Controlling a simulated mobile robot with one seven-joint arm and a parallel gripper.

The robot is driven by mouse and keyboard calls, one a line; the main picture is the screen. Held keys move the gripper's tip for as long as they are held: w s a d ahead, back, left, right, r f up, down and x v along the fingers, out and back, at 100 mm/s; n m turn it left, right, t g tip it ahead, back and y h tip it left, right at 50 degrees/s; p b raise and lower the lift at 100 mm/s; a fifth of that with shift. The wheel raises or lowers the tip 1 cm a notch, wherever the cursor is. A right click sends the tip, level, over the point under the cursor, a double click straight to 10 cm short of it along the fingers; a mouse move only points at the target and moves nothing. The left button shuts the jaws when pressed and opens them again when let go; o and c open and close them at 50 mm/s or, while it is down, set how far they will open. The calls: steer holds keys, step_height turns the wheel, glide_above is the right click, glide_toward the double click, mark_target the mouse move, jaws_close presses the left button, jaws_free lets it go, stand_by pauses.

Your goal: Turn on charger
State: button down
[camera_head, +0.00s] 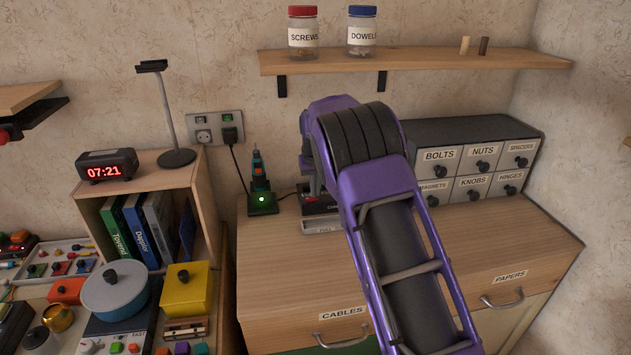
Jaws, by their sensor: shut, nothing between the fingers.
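A small dark box (318,203) with a label starting "CH", the rest hidden, sits on the wooden cabinet top against the wall. It has a red detail on its front, and a grey tray-like piece with a small label is in front of it. My purple arm covers its right side. My gripper (313,188) points down just above or at this box, shut and empty; its fingertips are partly hidden, and I cannot tell whether they touch it. Left of it stands a green dock (262,203) holding an upright tool, its light glowing green, with cables running from it.
A wall outlet (214,129) holds a dark plug with a green light. A labelled drawer unit (471,163) stands right. Shelf (415,60) with jars (303,36) is above. An alarm clock (106,165) and lamp stand (178,156) are left. The cabinet top's front left is clear.

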stand_by(0.3)
steer(key=shift+d+f, duration=0.15)
steer(key=shift+f, duration=0.25)
